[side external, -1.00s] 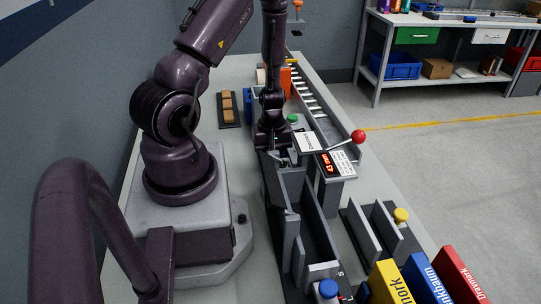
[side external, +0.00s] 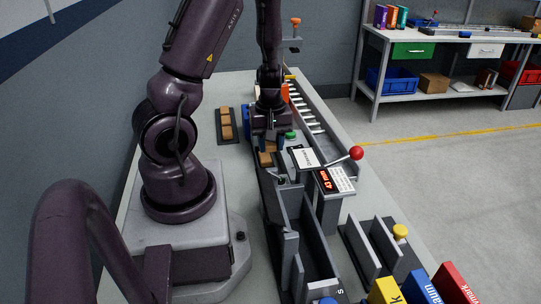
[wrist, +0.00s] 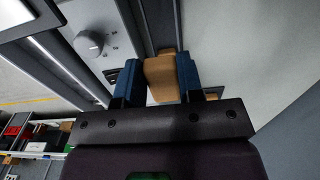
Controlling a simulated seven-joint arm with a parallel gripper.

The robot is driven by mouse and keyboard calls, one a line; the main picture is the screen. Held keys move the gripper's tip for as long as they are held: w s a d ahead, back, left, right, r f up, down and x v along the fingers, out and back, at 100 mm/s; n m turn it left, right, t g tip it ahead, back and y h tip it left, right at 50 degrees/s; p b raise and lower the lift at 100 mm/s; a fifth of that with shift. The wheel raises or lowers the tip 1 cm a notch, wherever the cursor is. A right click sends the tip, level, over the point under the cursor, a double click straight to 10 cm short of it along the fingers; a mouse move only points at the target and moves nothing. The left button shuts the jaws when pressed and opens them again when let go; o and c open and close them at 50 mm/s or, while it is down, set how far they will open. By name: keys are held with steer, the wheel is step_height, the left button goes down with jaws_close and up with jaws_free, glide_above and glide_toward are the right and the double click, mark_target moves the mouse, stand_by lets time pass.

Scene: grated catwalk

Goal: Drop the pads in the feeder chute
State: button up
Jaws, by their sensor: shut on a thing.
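My gripper (side external: 266,146) is shut on a tan pad (wrist: 161,78), which sits between its blue fingertips in the wrist view. In the side view, the gripper is above the back end of the grey feeder channel, left of the white-labelled panel. A tan patch (side external: 265,158) shows at the fingertips there; the side view does not settle whether it touches the channel. Other tan pads (side external: 226,126) lie in a row on a dark tray (side external: 234,138) to the left. The grey channel (side external: 290,245), apparently the feeder chute, runs toward the front.
A red-knobbed lever (side external: 356,153) and a red display (side external: 326,176) stand right of the channel. A green button (side external: 291,135) and rollers (side external: 305,112) are behind. A divided fixture (side external: 375,245) and coloured boxes (side external: 420,285) occupy the front right.

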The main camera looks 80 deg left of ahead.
mark_target(271, 145)
step_height(271, 145, up, 14)
steer(key=a, duration=1.4)
step_height(271, 145, down, 10)
steer(key=shift+a+r, duration=0.15)
stand_by(0.6)
steer(key=o, duration=1.5)
steer(key=shift+c, duration=0.2)
steer(key=shift+r, duration=0.1)
